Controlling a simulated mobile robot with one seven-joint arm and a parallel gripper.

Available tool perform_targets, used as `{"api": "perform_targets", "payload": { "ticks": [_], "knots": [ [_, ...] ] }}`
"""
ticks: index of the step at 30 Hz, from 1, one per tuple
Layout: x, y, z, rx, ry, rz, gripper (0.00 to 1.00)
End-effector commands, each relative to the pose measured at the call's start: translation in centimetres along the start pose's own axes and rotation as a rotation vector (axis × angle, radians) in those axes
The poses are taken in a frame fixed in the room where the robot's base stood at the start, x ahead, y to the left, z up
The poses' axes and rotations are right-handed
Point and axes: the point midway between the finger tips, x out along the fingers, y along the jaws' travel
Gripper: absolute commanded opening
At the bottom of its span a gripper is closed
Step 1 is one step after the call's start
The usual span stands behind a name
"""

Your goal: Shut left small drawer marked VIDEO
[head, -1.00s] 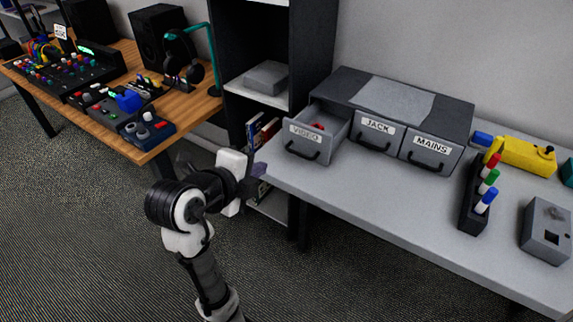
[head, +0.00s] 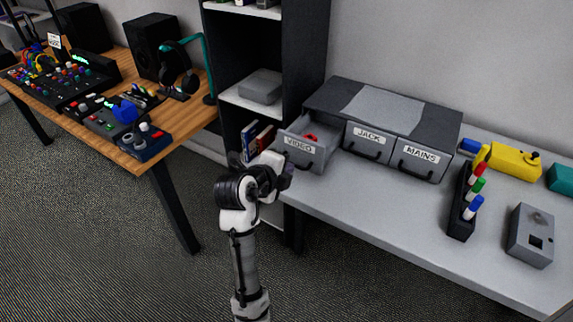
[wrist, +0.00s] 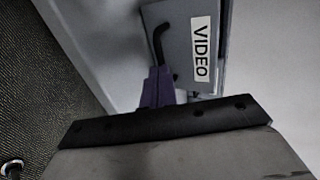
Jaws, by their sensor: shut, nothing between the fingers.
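The left small drawer marked VIDEO (head: 301,147) is pulled out of the grey drawer unit (head: 440,132), and something red shows inside it. Its front, label and black handle also show in the wrist view (wrist: 183,50). My gripper (head: 286,178) is at the drawer's front left, with its purple fingers shut and empty. In the wrist view the fingers (wrist: 158,88) are close to the handle; I cannot tell whether they touch it. My arm hides part of the drawer front and handle in the head view.
The JACK drawer (head: 368,143) and MAINS drawer (head: 415,161) are shut beside it. A black pen holder (head: 461,212), a yellow device (head: 515,160) and a grey box (head: 531,236) stand on the grey table (head: 380,220). A dark shelf (head: 305,60) rises behind at the left.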

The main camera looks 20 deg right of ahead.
Motion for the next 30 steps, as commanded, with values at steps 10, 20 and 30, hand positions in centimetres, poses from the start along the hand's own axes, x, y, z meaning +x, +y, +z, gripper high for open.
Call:
{"api": "perform_targets", "payload": {
  "ticks": [10,20,30],
  "knots": [
    [0.2,-0.1,0.0,0.001,-0.001,-0.001,0.00],
    [4.8,-2.2,-0.1,0.005,0.002,-0.001,0.00],
    [11.6,-6.0,-0.2,0.003,0.000,0.000,0.00]
  ]
}}
